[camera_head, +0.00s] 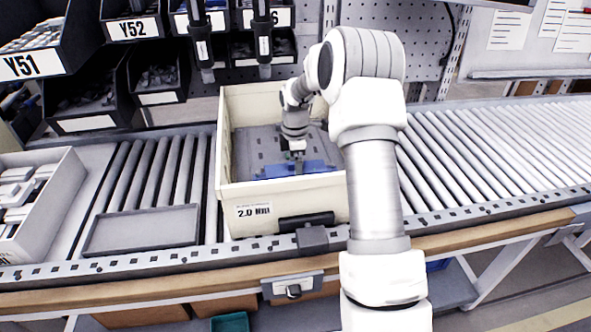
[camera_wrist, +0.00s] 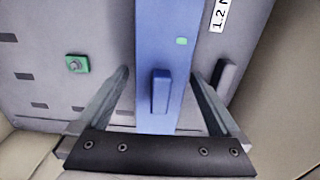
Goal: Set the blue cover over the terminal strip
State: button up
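The blue cover (camera_head: 310,167) lies inside the cream bin, near its front wall. In the wrist view the cover (camera_wrist: 163,30) is a long blue bar with a raised blue tab (camera_wrist: 161,91) and a small green mark. My gripper (camera_wrist: 160,75) is above the cover, its two fingers spread on either side of the tab with gaps between. In the head view my gripper (camera_head: 297,154) reaches down into the bin. I cannot make out a terminal strip; whether it lies under the cover is hidden.
The cream bin (camera_head: 226,150) stands on the roller conveyor, its walls around my gripper. A grey plate in it carries a green block with a screw (camera_wrist: 75,64) and a dark grey part (camera_wrist: 227,76). A grey tray (camera_head: 142,230) and white box (camera_head: 52,205) are left; rollers right are clear.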

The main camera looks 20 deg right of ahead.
jog(key=shift+r, duration=0.1)
notch_tip(320, 180, up, 17)
jog(key=p, duration=0.3)
jog(key=shift+r, duration=0.2)
dwell(0.3)
